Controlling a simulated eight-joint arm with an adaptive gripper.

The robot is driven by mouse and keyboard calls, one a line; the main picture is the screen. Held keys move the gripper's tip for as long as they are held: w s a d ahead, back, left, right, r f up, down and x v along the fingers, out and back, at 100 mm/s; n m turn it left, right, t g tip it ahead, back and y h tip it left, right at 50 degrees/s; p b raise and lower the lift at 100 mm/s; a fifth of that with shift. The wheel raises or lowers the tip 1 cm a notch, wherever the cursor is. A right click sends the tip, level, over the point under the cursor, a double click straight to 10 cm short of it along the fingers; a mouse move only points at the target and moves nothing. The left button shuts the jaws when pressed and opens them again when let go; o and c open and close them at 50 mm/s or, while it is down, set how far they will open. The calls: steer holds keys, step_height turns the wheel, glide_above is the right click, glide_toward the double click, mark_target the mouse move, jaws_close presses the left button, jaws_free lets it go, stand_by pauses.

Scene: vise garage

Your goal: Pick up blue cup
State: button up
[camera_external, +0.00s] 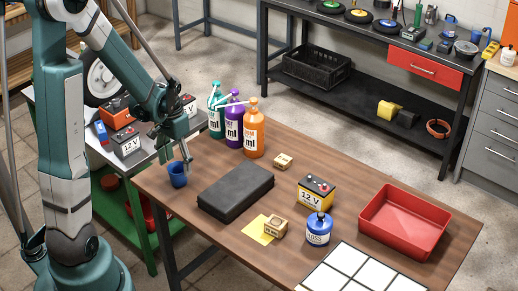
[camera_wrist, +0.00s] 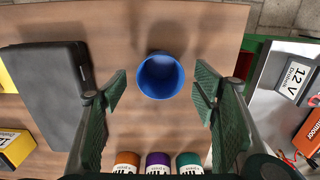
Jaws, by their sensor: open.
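A small blue cup (camera_external: 178,174) stands upright on the wooden table near its left corner in the external view. In the wrist view the blue cup (camera_wrist: 160,75) is seen from above, its open top facing the camera. My gripper (camera_external: 178,155) is just above and close to the cup. In the wrist view my gripper (camera_wrist: 162,92) is open and empty, with one finger on each side of the cup and gaps between. I cannot tell exactly how high the fingertips are above the tabletop.
A black case (camera_external: 236,190) lies right of the cup. Green, purple and orange bottles (camera_external: 233,118) stand behind it. A battery (camera_external: 315,192), blue jar (camera_external: 319,229), small boxes (camera_external: 283,161) and red tray (camera_external: 405,220) are farther right. The table's left edge is close to the cup.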

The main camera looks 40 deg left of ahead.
steer(key=shift+f, duration=0.15)
steer(key=shift+f+b, duration=0.65)
steer(key=shift+f, duration=1.8)
steer(key=shift+c, duration=0.2)
steer(key=c, duration=0.9)
